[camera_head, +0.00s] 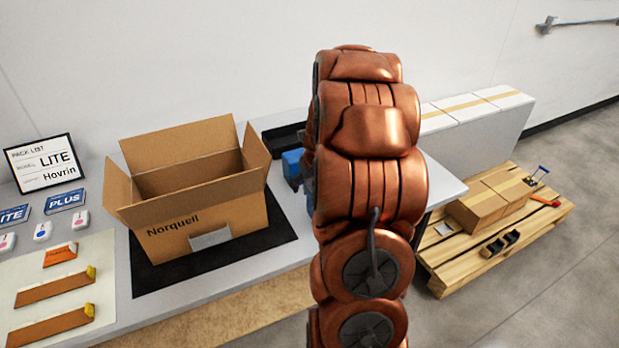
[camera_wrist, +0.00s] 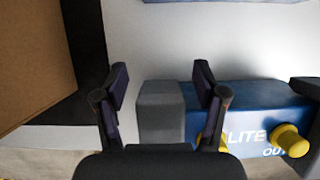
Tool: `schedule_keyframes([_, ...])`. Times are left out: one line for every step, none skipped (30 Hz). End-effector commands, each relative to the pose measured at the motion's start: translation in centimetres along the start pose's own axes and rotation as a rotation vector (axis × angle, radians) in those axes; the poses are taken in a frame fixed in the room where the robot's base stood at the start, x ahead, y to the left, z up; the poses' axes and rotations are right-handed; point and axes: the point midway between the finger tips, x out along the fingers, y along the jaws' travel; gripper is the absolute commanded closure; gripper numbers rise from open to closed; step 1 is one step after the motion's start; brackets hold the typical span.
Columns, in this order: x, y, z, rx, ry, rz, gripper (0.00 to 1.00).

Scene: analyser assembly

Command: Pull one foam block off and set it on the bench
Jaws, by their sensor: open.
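In the wrist view a grey foam block (camera_wrist: 160,112) sits at the left end of a blue unit (camera_wrist: 245,100) marked "LITE" and "OUT", with yellow knobs. A second dark block (camera_wrist: 308,88) shows at the unit's right end, cut by the frame. I cannot tell whether the fingers touch. In the head view my arm hides the gripper and most of the blue unit (camera_head: 292,163). The bench (camera_head: 285,200) has bare surface around the unit.
An open cardboard box (camera_head: 205,215) marked "Norquell" stands on a black mat (camera_head: 225,262), left of the unit. A black tray (camera_head: 283,138) lies behind. White boxes (camera_head: 475,108) stand at the right. A pallet (camera_head: 540,225) with a carton is on the floor.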

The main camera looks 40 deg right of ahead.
Motion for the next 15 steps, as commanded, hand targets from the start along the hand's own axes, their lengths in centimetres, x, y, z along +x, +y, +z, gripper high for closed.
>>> schedule_keyframes([0.04, 0.0, 0.0, 0.0, 0.0, 0.0, 0.29])
schedule_keyframes([0.04, 0.0, 0.0, 0.0, 0.0, 0.0, 0.29])
schedule_keyframes([0.04, 0.0, 0.01, 0.0, 0.0, 0.0, 0.29])
schedule_keyframes([0.04, -0.01, 0.01, 0.0, 0.0, 0.0, 0.29])
schedule_keyframes([0.04, -0.01, 0.01, 0.0, 0.0, 0.0, 0.29])
schedule_keyframes([0.04, -0.01, 0.01, 0.0, 0.0, 0.0, 0.29])
schedule_keyframes([0.03, -0.01, 0.01, 0.0, 0.0, 0.0, 0.32])
schedule_keyframes([0.03, -0.02, 0.01, 0.0, 0.0, 0.0, 0.35])
schedule_keyframes([0.03, -0.02, 0.02, 0.0, -0.001, -0.001, 0.4])
schedule_keyframes([0.03, -0.02, 0.02, 0.0, -0.001, -0.001, 0.43])
schedule_keyframes([0.03, -0.02, 0.02, 0.0, -0.001, -0.001, 0.46])
schedule_keyframes([0.03, -0.02, 0.02, 0.0, -0.001, -0.001, 0.5])
schedule_keyframes([0.03, -0.02, 0.02, 0.0, -0.001, -0.001, 0.53])
schedule_keyframes([0.03, -0.02, 0.02, 0.0, -0.001, -0.001, 0.56])
schedule_keyframes([0.03, -0.02, 0.02, 0.0, 0.0, -0.001, 0.6])
